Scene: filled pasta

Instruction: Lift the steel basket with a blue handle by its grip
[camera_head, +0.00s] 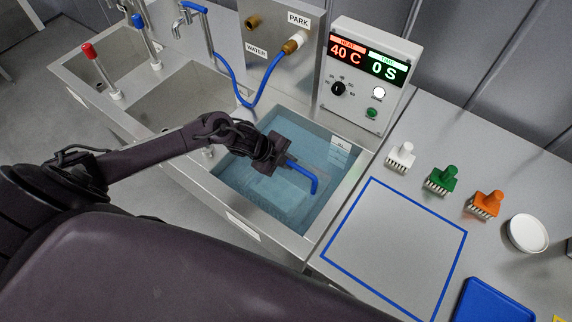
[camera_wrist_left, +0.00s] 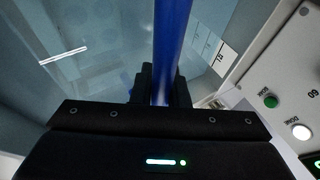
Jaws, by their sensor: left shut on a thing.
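My left gripper (camera_head: 280,158) is over the water-filled basin (camera_head: 338,207) and is shut on the blue handle (camera_head: 304,174) of the steel basket. The handle sticks out past the fingers to the right and bends down at its end. In the left wrist view the blue handle (camera_wrist_left: 173,45) runs between the two dark fingers (camera_wrist_left: 160,88). The basket's body is hard to make out in the head view; only a faint shape shows in the water below the handle. My right gripper is not in view.
A control box (camera_head: 366,75) reading 40 C and 0 S stands behind the basin. A blue-outlined square (camera_head: 393,245) is bare on the counter at right.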

